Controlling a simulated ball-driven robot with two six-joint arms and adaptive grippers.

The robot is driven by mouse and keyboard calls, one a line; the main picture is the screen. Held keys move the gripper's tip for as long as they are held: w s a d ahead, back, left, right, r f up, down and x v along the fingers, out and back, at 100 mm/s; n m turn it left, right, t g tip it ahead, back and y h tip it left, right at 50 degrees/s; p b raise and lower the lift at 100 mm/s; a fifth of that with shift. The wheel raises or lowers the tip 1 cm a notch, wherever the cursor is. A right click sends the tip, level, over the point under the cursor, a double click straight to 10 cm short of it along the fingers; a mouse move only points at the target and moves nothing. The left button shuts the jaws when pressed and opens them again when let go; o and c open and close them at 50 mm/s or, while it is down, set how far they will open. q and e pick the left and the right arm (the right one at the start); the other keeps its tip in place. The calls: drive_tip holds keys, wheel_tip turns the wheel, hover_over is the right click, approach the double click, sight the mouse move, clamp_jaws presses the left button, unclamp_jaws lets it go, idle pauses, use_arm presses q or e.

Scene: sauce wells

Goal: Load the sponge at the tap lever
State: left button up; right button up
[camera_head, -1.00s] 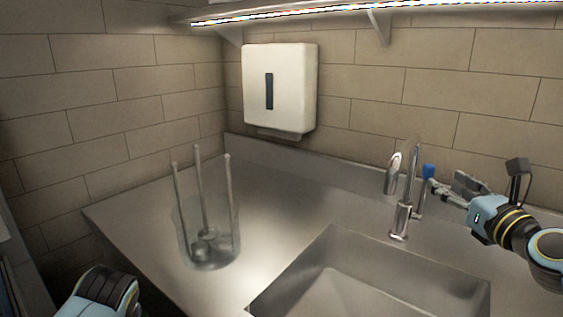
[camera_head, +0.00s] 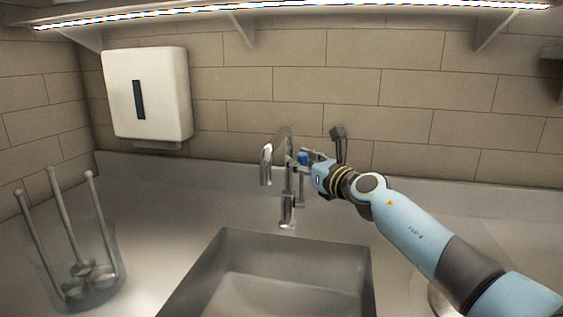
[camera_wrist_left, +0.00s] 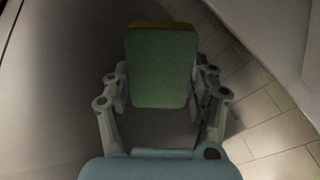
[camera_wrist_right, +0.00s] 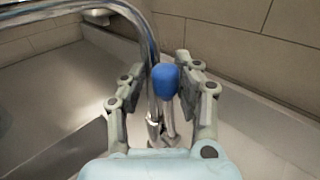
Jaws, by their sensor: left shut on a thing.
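The sponge (camera_wrist_left: 162,70), green with a yellow far side, is held between the fingers of my left gripper (camera_wrist_left: 160,92) in the left wrist view. The left gripper is out of the head view. The chrome tap (camera_head: 287,190) stands behind the sink. Its lever with a blue tip (camera_head: 303,158) is on the tap's right side. My right gripper (camera_head: 309,164) is at the lever. In the right wrist view its fingers are spread, with the blue tip (camera_wrist_right: 165,80) between them and a clear gap to the right finger. Contact on the left side is unclear.
The sink basin (camera_head: 270,290) lies in front of the tap. A clear container (camera_head: 112,255) with several ladles stands at the left. A white dispenser (camera_head: 165,95) hangs on the wall. A lit shelf (camera_head: 300,12) runs above. The counter between container and tap is free.

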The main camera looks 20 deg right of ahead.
drive_tip(key=shift+d+r, duration=0.1)
drive_tip(key=shift+c, duration=1)
drive_tip(key=shift+r, duration=0.1)
clamp_jaws()
drive_tip(key=shift+o, duration=1.8)
unclamp_jaws()
drive_tip(key=o, duration=0.6)
drive_tip(key=shift+d, duration=0.6)
drive_tip(key=shift+a, duration=0.15)
drive_tip(key=shift+a+f, duration=0.1)
drive_tip(key=shift+f, duration=0.1)
drive_tip(key=shift+s, duration=0.25)
drive_tip(key=s, duration=0.3)
drive_tip(key=s+d, duration=0.1)
drive_tip(key=s, duration=0.7)
drive_tip(key=shift+s+d, duration=0.2)
drive_tip(key=shift+d, duration=0.15)
